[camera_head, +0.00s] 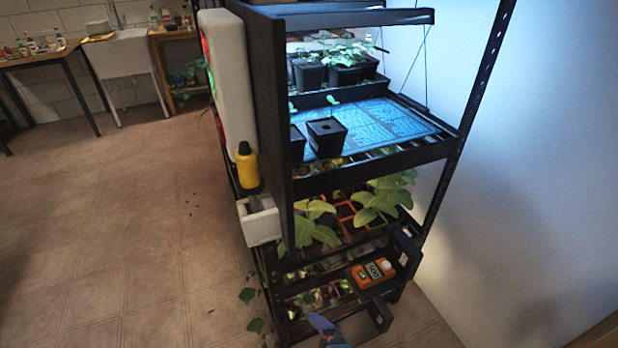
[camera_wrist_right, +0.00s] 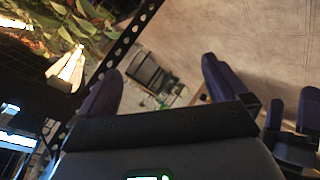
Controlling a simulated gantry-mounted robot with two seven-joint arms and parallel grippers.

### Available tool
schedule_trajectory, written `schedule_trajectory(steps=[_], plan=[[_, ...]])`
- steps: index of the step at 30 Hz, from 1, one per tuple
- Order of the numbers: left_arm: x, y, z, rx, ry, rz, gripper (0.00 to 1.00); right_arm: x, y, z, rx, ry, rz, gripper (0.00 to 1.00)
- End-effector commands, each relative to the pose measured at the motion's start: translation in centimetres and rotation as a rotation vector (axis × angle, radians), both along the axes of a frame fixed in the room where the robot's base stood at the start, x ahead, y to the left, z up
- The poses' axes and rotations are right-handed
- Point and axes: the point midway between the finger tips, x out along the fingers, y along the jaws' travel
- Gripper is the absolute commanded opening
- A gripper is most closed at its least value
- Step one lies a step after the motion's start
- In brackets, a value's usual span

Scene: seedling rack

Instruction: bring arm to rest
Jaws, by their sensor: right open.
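In the right wrist view my right gripper (camera_wrist_right: 160,85) has its two purple fingers wide apart, with nothing between them. Beyond them are a perforated rack post and the tiled floor. A second pair of purple fingers, my left gripper (camera_wrist_right: 292,108), shows at the right edge of that view, with a gap between them and nothing seen held. In the head view one purple gripper tip pokes up at the bottom edge, in front of the lowest shelf; I cannot tell which arm it belongs to.
The seedling rack (camera_head: 375,165) fills the middle, with potted seedlings, a blue mat (camera_head: 395,122) and leafy plants. A yellow bottle (camera_head: 247,166) and white holder (camera_head: 259,222) hang on its left side. An orange meter (camera_head: 373,272) sits at its lower right. The floor (camera_head: 120,230) at left is clear.

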Motion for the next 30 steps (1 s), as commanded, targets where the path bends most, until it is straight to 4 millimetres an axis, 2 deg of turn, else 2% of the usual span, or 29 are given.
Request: schedule_trajectory(steps=[1, 3, 6, 9, 16, 18, 23, 26, 30], plan=[[0.0, 0.0, 1.2, -0.001, 0.000, 0.001, 1.00, -1.1, -2.9, -0.9, 0.053, 0.121, -0.137, 1.00], [0.0, -0.1, 1.8, -0.003, -0.001, 0.002, 1.00, -2.8, -6.9, -2.6, 0.117, 0.275, -0.331, 1.00], [0.0, -0.1, 2.5, -0.005, 0.000, 0.004, 1.00, -5.7, -11.7, -4.7, 0.183, 0.451, -0.576, 1.00], [0.0, -0.2, 3.1, -0.008, -0.001, 0.005, 1.00, -8.7, -15.4, -6.2, 0.229, 0.582, -0.777, 1.00], [0.0, -0.2, 4.3, -0.007, -0.001, 0.005, 1.00, -15.8, -21.8, -7.8, 0.287, 0.798, -1.172, 1.00], [0.1, -0.1, 6.4, -0.005, 0.003, 0.005, 1.00, -15.5, -21.7, -5.4, 0.293, 0.792, -1.168, 1.00], [-0.1, -0.1, 10.0, -0.005, 0.002, 0.004, 1.00, -15.4, -21.6, -2.0, 0.291, 0.790, -1.163, 1.00], [0.0, -0.1, 12.8, -0.003, -0.001, 0.001, 1.00, -15.4, -21.6, 0.8, 0.290, 0.790, -1.161, 1.00], [0.0, 0.1, 17.5, 0.003, 0.000, -0.002, 1.00, -15.4, -21.6, 5.5, 0.290, 0.789, -1.160, 1.00]])
